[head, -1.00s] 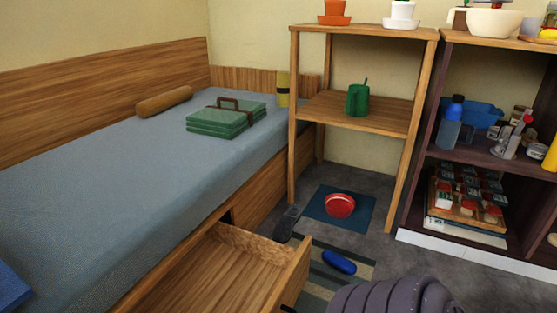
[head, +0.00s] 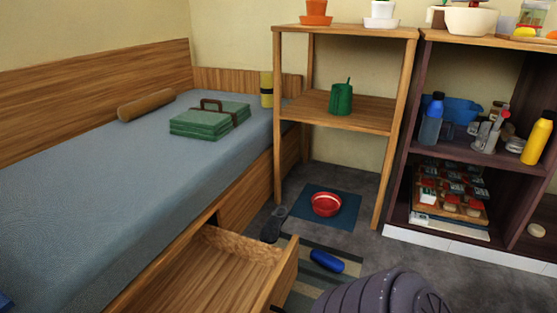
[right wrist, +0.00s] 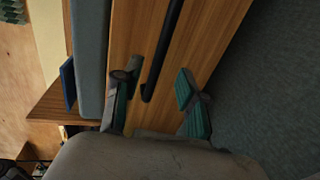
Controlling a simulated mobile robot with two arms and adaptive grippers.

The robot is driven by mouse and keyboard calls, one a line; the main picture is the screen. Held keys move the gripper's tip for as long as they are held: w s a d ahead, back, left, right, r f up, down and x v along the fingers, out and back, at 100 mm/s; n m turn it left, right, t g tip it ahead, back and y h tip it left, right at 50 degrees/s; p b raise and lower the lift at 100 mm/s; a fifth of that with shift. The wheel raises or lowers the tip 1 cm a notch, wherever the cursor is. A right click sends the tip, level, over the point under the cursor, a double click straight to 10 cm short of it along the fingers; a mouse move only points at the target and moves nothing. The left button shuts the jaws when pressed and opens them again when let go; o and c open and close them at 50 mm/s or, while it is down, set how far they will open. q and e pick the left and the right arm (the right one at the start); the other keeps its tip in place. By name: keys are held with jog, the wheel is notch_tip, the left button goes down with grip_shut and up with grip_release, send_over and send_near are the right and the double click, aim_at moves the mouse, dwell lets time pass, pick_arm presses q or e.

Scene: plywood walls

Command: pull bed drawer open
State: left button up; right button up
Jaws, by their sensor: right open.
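The bed drawer (head: 225,280) is pulled out from the bed's side at the bottom of the head view. Its inside is visible and looks empty, and its near part is cut off by the frame. In the right wrist view, a wooden front (right wrist: 200,50) carries a long black bar handle (right wrist: 165,50). My right gripper (right wrist: 158,82) is open, with one green-padded finger on either side of the handle's lower end. I cannot tell whether the fingers touch it. My left gripper is in neither current view.
The bed (head: 90,170) holds a green folded case (head: 208,120) and a brown bolster (head: 146,105). A striped rug (head: 310,285) with a blue object (head: 326,261), a dark shoe (head: 273,224) and a red bowl (head: 326,204) lie on the floor beyond the drawer. Shelves stand behind.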

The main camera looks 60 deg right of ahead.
jog(key=v, duration=0.5)
jog(key=shift+w, duration=0.1)
dwell(0.4)
